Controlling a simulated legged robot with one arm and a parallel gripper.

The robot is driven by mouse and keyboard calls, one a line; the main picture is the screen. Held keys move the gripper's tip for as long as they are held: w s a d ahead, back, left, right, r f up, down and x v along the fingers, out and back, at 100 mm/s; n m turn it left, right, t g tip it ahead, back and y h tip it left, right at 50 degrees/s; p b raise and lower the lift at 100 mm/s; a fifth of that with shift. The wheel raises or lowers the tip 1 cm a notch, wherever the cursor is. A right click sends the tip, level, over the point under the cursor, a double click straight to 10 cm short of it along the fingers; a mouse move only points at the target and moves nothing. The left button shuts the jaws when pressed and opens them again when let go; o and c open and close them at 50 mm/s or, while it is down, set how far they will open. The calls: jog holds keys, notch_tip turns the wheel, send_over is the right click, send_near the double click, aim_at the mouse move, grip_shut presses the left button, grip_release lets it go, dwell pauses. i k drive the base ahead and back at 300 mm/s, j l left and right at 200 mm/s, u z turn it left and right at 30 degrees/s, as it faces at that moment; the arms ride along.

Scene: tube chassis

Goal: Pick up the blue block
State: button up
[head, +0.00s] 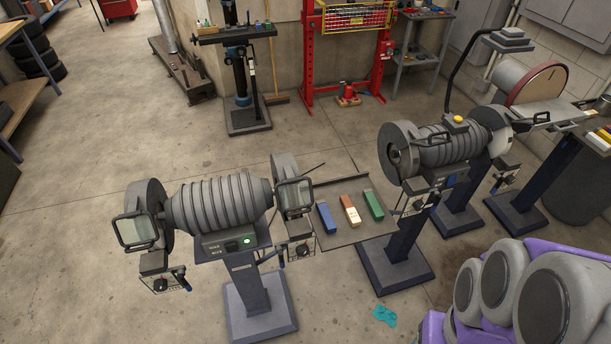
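The blue block (327,219) lies on a flat dark tray (352,236) between two bench grinders. It is the leftmost of three blocks on the tray and lies apart from the others. An orange and white block (350,211) is in the middle and a green block (373,205) is on the right. Nothing covers the blue block in the head view. My gripper is not seen in this view.
A grinder (219,203) on a pedestal stands close left of the tray, another (440,147) to the right. Bulky grey and purple rounded parts, likely mine, fill the lower right. A teal item (385,315) lies on the floor. Open floor (80,215) spreads to the left.

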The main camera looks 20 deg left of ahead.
aim_at(323, 213)
jog(key=k+j+z, duration=0.1)
jog(key=j+z, duration=0.2)
jog(key=k+j+z, duration=0.1)
jog(key=j+z, duration=0.15)
jog(key=j, duration=0.15)
jog(key=k+j+z, duration=0.15)
jog(key=j+z, duration=0.15)
jog(key=k+j+z, duration=0.25)
jog(key=i, duration=0.05)
